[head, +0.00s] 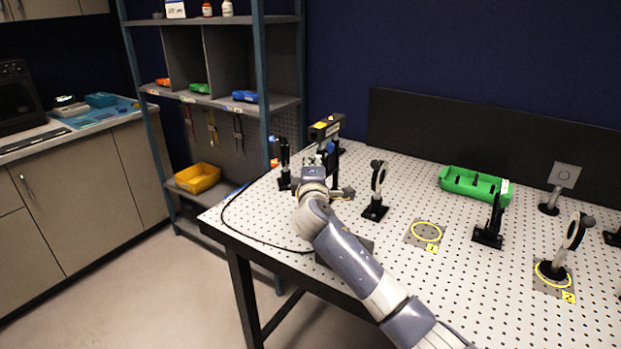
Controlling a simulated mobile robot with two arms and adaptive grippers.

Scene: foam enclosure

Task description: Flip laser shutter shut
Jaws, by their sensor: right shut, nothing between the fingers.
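The optical table (430,290) has a perforated white top. At its far left end stands a black box-shaped unit with a yellow label (327,126), which looks like the laser. Contact cannot be told. My left gripper is out of view.
A round optic on a post (377,190) stands right of my wrist. A green tray (474,184), another black mount (490,222) and a ring mount (567,247) stand farther right. A black cable (240,236) curves along the left edge. A yellow ring mark (426,232) is empty.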

